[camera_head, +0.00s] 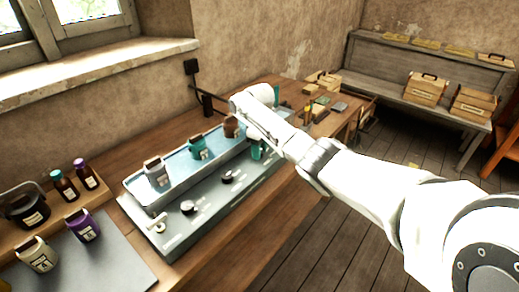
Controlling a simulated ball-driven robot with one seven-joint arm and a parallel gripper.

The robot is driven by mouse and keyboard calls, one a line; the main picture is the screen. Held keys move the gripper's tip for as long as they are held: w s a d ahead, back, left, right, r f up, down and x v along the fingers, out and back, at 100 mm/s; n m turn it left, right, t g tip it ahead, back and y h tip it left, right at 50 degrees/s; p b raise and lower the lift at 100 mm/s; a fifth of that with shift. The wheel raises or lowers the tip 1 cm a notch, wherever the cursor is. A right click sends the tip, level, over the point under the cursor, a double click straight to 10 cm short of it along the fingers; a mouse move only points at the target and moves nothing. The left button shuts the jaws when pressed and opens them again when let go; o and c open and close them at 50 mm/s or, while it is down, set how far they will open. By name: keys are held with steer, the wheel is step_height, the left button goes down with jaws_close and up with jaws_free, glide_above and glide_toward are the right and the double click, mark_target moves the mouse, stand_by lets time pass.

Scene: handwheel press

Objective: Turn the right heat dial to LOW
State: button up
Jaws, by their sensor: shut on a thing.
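A long grey heating unit (205,212) with a water-filled trough stands on the wooden bench. Two black dials show on its front panel: one at the left (187,208) and one near the middle (227,177). The right heat dial is hidden behind my gripper and arm, so its pointer and the LOW mark cannot be read. My gripper (257,152) points down at the right end of the front panel, shut on the right heat dial. The fingertips are small and partly covered by my white arm.
A small lever (157,223) is at the unit's left end. Bottles and jars stand at the left. Wooden boxes (426,90) sit on a back bench.

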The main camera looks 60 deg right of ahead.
steer(key=m, duration=0.2)
steer(key=m+p, duration=0.1)
steer(key=shift+w+a+r+m, duration=0.1)
steer(key=shift+a+m, duration=0.05)
steer(key=shift+m, duration=0.25)
steer(key=shift+m+p, duration=0.5)
steer(key=shift+m, duration=1.4)
steer(key=o, duration=1.1)
steer(key=shift+c, duration=0.2)
step_height(320, 180, up, 11)
steer(key=b, duration=0.1)
steer(key=shift+f, duration=0.2)
